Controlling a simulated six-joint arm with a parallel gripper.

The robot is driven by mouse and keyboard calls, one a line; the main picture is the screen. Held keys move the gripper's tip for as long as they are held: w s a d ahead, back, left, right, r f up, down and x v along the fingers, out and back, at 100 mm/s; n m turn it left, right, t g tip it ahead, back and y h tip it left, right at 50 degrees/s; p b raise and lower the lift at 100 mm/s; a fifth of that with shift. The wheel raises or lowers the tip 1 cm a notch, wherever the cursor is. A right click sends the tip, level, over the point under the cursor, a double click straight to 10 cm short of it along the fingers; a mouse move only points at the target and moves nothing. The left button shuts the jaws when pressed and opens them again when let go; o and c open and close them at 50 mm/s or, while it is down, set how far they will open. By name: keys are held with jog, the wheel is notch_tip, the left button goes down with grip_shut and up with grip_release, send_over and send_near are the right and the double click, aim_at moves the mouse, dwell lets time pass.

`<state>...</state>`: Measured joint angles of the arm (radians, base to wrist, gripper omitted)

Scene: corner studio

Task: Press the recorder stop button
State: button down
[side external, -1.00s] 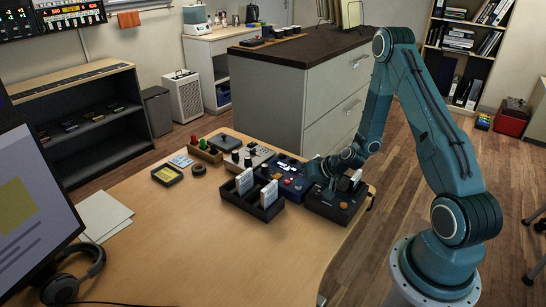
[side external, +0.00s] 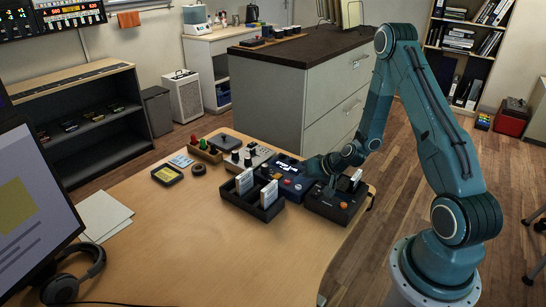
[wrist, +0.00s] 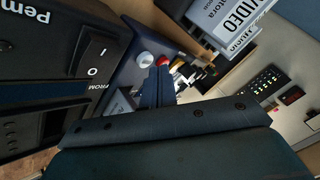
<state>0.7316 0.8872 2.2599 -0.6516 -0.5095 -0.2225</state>
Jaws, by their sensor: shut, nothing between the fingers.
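A dark blue box with buttons (side external: 290,178) sits among the devices near the desk's far edge. In the wrist view, a white button (wrist: 146,59) and a red button (wrist: 162,60) show on a blue panel. No label tells me which is the recorder's stop button. My gripper (wrist: 158,70) is shut and empty, its tips right by these two buttons in that picture; I cannot tell whether they touch. In the side view my gripper's end is low between the blue box and a black device (side external: 345,212), its tips hard to make out.
The black device fills the wrist view's left side, with a rocker switch (wrist: 95,52). A black holder (side external: 262,212) with white cassettes stands close to the blue box. A grey mixer with knobs (side external: 245,158) is beyond it. The desk's front (side external: 215,255) is clear.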

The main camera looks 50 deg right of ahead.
jog(key=shift+r, duration=0.1)
jog(key=shift+r, duration=2.9)
jog(key=s+a+r+n+g, duration=0.1)
jog(key=s+a+r+n, duration=0.2)
jog(key=a+r, duration=0.45)
jog(key=s+a+r+n+g, duration=0.25)
jog(key=a+r, duration=0.25)
jog(key=r, duration=0.5)
jog(key=s+a+r+n, duration=0.1)
jog(key=s+r, duration=0.3)
jog(key=s, duration=0.5)
jog(key=s+a+r+n+h, duration=0.1)
jog(key=s+a+r, duration=0.3)
jog(key=s, duration=0.5)
jog(key=shift+a, duration=0.2)
